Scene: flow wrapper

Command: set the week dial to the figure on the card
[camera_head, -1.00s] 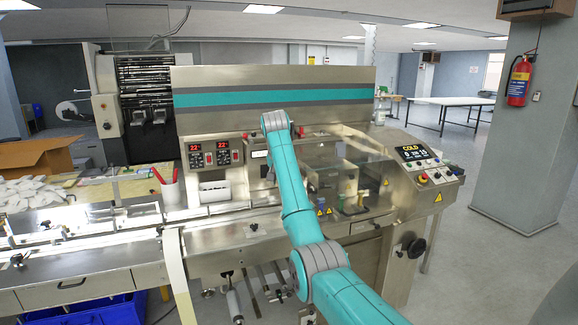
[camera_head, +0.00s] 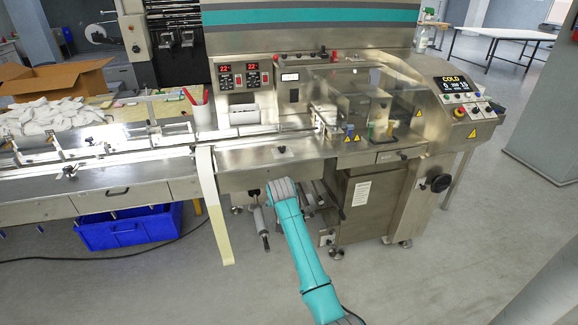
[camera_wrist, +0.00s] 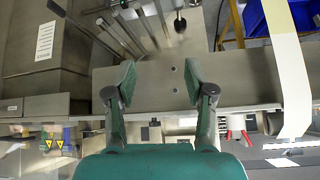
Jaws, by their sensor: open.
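My gripper (camera_wrist: 160,82) is open and empty in the wrist view, its two green-padded fingers apart in front of the bare metal front of the machine. In the head view my teal arm reaches to the front edge of the wrapper, and the fingers cannot be made out. I cannot pick out the week dial for certain in either view. No card with a readable figure is clear. A white printed sheet (camera_head: 362,193) is on the cabinet front, its text too small to read; it also shows in the wrist view (camera_wrist: 45,41).
Red displays (camera_head: 238,70) sit on the upright panel, and a control panel reading COLD (camera_head: 454,84) is at the right. A pale film strip (camera_head: 213,205) hangs at the front. A blue crate (camera_head: 128,228) stands below the left bench. Floor at front right is clear.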

